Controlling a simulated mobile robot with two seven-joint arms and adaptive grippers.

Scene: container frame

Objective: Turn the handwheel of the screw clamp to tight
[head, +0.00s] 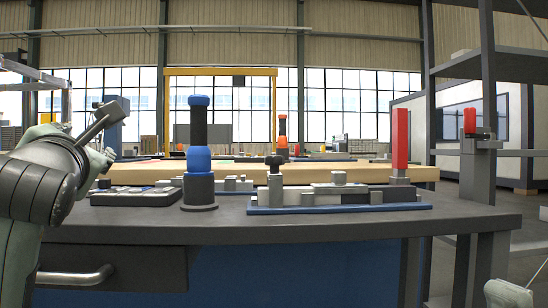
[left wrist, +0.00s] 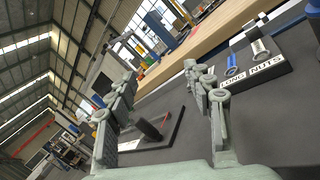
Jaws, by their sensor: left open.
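A low fixture (head: 340,208) with a blue base plate and grey blocks lies on the dark bench, right of centre in the head view. A small dark knob (head: 274,160) tops a grey post at its left end; it looks like the clamp's handwheel, but its tightness cannot be told. My left gripper (head: 106,140) is at the left, above the bench's left part and well apart from the knob. In the left wrist view its fingers (left wrist: 165,108) are spread, with nothing held.
A blue and black upright tool (head: 199,160) stands between my left gripper and the fixture. A red upright piece (head: 401,140) stands behind right. A tray labelled "LONG NUTS" (left wrist: 252,82) and a dark plate (left wrist: 165,139) show in the wrist view. The bench front (head: 330,232) is clear.

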